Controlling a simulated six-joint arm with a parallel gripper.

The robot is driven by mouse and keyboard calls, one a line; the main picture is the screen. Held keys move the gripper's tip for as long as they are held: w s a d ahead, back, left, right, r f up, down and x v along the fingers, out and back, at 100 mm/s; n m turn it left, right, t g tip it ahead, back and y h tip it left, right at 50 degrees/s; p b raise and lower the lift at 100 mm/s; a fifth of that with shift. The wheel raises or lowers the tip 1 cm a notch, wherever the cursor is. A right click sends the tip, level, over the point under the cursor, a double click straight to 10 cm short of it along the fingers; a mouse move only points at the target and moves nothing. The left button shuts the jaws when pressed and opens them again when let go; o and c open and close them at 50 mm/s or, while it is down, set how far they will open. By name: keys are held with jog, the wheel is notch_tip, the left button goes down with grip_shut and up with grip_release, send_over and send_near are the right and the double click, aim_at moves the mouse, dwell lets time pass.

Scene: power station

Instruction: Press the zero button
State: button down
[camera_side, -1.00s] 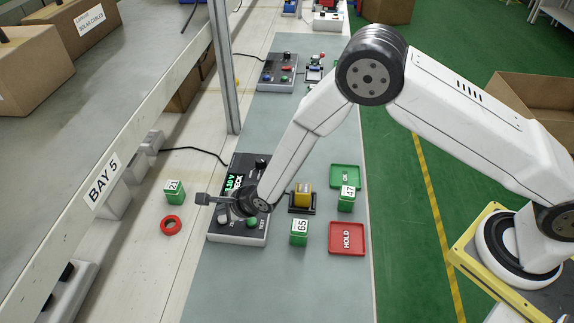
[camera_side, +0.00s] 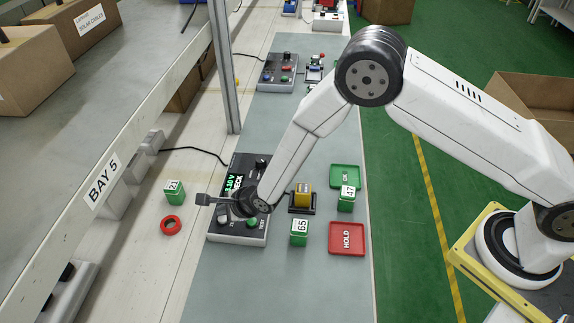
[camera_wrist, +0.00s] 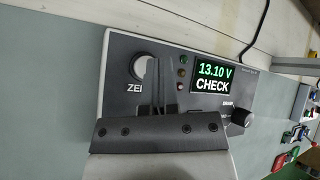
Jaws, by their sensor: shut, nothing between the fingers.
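The tester (camera_side: 240,240) is a grey box with a dark panel and a lit display. In the wrist view its display (camera_wrist: 214,77) reads 13.10 V and CHECK. The zero button (camera_wrist: 140,64) is round and pale, above a label partly hidden by my fingers that begins "ZE". My gripper (camera_wrist: 159,64) is shut and empty; its fingertips overlap the right side of the button in this view. I cannot tell whether they touch it. In the side view my gripper (camera_side: 238,209) is low over the tester, covering part of the panel.
Right of the tester are a yellow block (camera_side: 303,194) in a dark holder, green blocks marked 65 (camera_side: 299,233) and 47 (camera_side: 346,200), a green tray (camera_side: 345,176) and a red HOLD tray (camera_side: 347,238). A green block (camera_side: 174,191) and red ring (camera_side: 171,225) are left.

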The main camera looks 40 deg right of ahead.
jog(key=shift+f, duration=0.75)
dwell(1.2)
jog(key=shift+r, duration=0.85)
jog(key=shift+r, duration=0.1)
jog(key=shift+r, duration=2.4)
